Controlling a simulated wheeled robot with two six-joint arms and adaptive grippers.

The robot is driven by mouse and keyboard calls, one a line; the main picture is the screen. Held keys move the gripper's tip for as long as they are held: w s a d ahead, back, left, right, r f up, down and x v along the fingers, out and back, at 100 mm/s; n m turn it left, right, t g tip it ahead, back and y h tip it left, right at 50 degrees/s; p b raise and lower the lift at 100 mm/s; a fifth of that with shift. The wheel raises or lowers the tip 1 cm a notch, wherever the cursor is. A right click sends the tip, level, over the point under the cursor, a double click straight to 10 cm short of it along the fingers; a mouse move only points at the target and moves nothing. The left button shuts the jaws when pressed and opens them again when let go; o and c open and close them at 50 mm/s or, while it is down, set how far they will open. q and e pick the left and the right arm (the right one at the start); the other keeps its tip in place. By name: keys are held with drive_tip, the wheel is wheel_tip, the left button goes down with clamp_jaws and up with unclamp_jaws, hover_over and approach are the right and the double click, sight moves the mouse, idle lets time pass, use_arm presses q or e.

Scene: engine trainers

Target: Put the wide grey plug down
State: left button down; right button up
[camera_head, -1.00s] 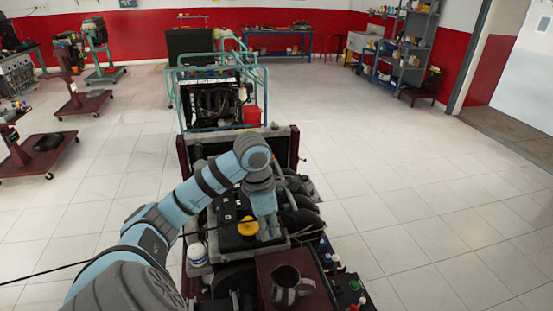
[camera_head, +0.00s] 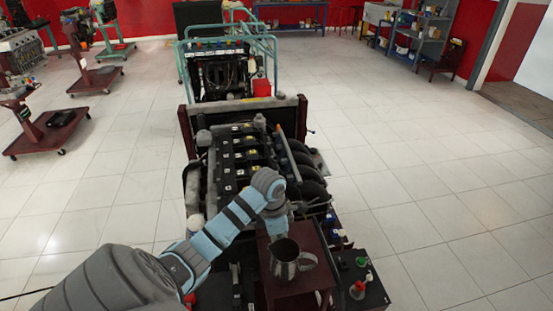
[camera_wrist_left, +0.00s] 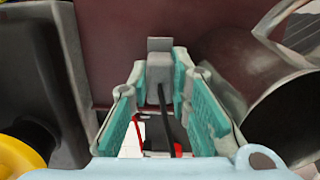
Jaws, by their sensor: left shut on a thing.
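In the left wrist view, the grey plug (camera_wrist_left: 160,70) sits between the tips of my left gripper (camera_wrist_left: 160,82), whose teal-padded fingers are shut on it. A dark cable shows below the plug, between the fingers. In the head view my left gripper (camera_head: 278,228) points down just behind the metal jug, near the dark red stand (camera_head: 300,288). The plug cannot be made out in the head view. Beyond it in the wrist view is a dark red surface (camera_wrist_left: 110,40); I cannot tell whether the plug touches it. My right gripper is not in view.
The metal jug (camera_head: 285,260) stands on the red stand, close to my gripper; it also fills the right of the wrist view (camera_wrist_left: 270,110). The engine (camera_head: 240,160) lies behind. A yellow cap (camera_wrist_left: 25,150) is at left. A box with coloured knobs (camera_head: 358,278) stands right.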

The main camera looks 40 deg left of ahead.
use_arm(q)
drive_tip(key=shift+w+f+p, duration=0.15)
drive_tip(key=shift+w+p, duration=0.15)
drive_tip(key=shift+w, duration=0.05)
drive_tip(key=shift+s+f, duration=0.15)
drive_tip(key=c, duration=1.8)
unclamp_jaws()
drive_tip(key=shift+s+a, duration=0.1)
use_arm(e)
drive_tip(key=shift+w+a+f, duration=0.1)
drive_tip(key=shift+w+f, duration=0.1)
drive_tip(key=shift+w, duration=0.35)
